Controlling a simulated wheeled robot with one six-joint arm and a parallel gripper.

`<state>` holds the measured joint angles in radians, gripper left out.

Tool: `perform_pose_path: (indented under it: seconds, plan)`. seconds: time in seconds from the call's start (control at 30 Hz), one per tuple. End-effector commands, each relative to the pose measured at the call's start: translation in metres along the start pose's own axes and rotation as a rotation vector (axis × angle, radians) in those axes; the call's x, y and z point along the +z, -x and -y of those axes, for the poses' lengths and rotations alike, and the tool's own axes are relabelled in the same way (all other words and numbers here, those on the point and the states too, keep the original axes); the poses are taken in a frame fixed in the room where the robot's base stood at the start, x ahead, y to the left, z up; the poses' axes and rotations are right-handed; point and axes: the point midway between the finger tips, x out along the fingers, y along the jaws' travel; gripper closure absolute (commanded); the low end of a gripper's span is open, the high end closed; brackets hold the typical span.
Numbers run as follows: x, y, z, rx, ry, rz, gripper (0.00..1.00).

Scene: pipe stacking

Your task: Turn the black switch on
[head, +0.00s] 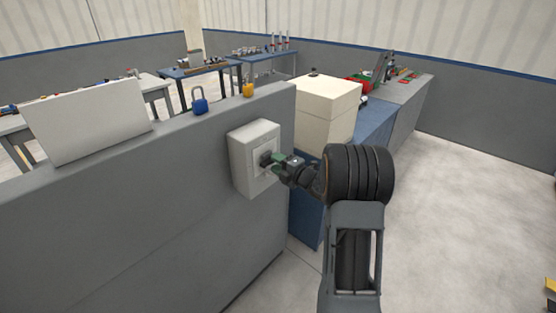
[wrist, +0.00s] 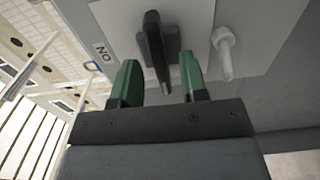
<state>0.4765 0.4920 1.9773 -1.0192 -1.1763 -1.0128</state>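The black switch (wrist: 156,48) is a dark handle on a light plate. In the head view its light box (head: 241,150) is fixed to the grey wall, with the switch largely hidden by my gripper. In the wrist view a small label (wrist: 103,53), apparently reading ON and turned over, sits left of the handle. My gripper (head: 272,161) is right at the front of the box. In the wrist view its green fingers (wrist: 160,78) are apart, with the handle's lower end between them and visible gaps on both sides.
A white peg (wrist: 224,52) sticks out right of the handle in the wrist view. A blue padlock (head: 200,105) and a yellow padlock (head: 248,90) stand on the wall top, near a white panel (head: 88,120).

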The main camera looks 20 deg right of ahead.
Motion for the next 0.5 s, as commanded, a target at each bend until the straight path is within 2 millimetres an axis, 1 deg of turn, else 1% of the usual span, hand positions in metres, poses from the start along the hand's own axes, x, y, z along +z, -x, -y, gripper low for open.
perform_pose_path:
  seconds: [0.1,0.2,0.5]
  plan:
    - [-0.0007,-0.0084,0.0000,-0.001,-0.001,-0.002,0.60]
    - [-0.0005,-0.0116,0.0000,0.000,0.000,-0.001,0.60]
    - [-0.0002,-0.0123,0.0005,-0.001,-0.001,0.000,0.60]
